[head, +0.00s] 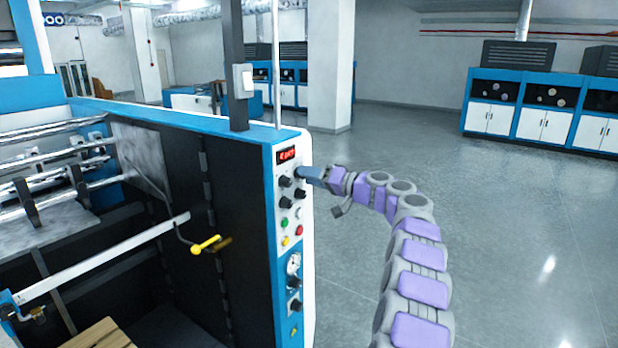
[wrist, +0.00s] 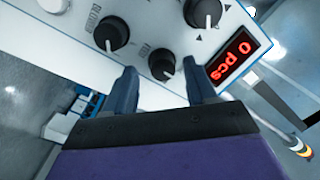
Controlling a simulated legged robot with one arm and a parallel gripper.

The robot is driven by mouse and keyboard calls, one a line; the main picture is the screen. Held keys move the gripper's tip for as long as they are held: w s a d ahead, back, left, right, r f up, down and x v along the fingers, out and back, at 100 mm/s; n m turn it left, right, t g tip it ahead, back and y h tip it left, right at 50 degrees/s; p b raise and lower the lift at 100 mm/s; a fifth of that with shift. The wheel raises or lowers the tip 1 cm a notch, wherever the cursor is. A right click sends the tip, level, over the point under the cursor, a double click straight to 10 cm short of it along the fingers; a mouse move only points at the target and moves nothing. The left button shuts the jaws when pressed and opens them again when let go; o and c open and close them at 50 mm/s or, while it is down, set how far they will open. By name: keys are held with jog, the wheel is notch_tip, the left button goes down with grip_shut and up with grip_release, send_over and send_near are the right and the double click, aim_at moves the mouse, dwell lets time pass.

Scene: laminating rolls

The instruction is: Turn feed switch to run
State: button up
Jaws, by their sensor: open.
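The control panel (head: 289,218) is a white strip on the blue-edged end of the machine, with black knobs and coloured buttons. My gripper (head: 303,172) is at its upper part, beside the red display (head: 287,155). In the wrist view my gripper (wrist: 160,72) is open, its two dark fingers on either side of a small black knob (wrist: 162,64). Contact with the knob cannot be told. Two larger black knobs, one at left (wrist: 111,33) and one at top (wrist: 202,12), are near.
A yellow-handled crank (head: 206,244) sticks out on the machine's left side. Green and red buttons and more dials are lower on the panel. A grey post (head: 236,60) with a white box rises above the machine. The floor (head: 520,230) at right is clear.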

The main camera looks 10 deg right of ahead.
jog(key=shift+w+a, duration=0.25)
jog(key=shift+a, duration=0.05)
jog(key=shift+c, duration=0.3)
grip_shut()
